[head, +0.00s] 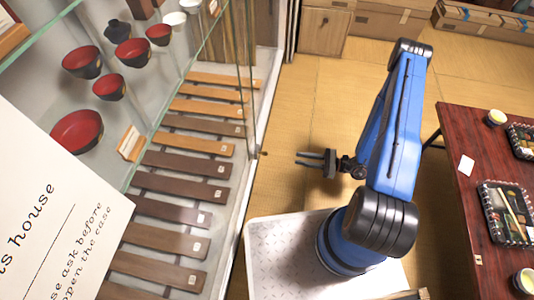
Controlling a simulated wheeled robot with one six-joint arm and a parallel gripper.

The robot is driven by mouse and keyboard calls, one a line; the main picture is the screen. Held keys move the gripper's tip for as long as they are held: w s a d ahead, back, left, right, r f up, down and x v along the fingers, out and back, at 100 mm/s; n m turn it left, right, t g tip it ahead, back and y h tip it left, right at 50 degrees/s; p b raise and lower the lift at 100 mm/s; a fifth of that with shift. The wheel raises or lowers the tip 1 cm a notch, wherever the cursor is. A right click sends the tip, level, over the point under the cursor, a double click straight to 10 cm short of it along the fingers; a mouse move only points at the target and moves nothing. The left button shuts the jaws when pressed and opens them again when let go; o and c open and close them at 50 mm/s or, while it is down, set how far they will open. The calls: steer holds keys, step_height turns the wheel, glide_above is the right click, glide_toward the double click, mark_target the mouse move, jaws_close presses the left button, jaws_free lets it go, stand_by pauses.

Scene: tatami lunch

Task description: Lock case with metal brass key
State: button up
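The glass display case (245,110) fills the left side, with lacquer bowls on a glass shelf and wooden slats below. A tiny brass-coloured piece (263,154) sticks out from the case's front edge. It may be the key in a lock, but it is too small to tell. My gripper (297,158) points left toward this piece, a short way to its right and apart from it. Its two dark fingers are parted, with nothing visible between them.
A white sign (50,215) covers the lower left of the view. A dark red table (465,190) with lunch trays stands at the right. Wooden cabinets (325,32) and boxes line the back.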

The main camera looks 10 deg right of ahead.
mark_target(263, 153)
steer(key=shift+x, duration=8.2)
jaws_close()
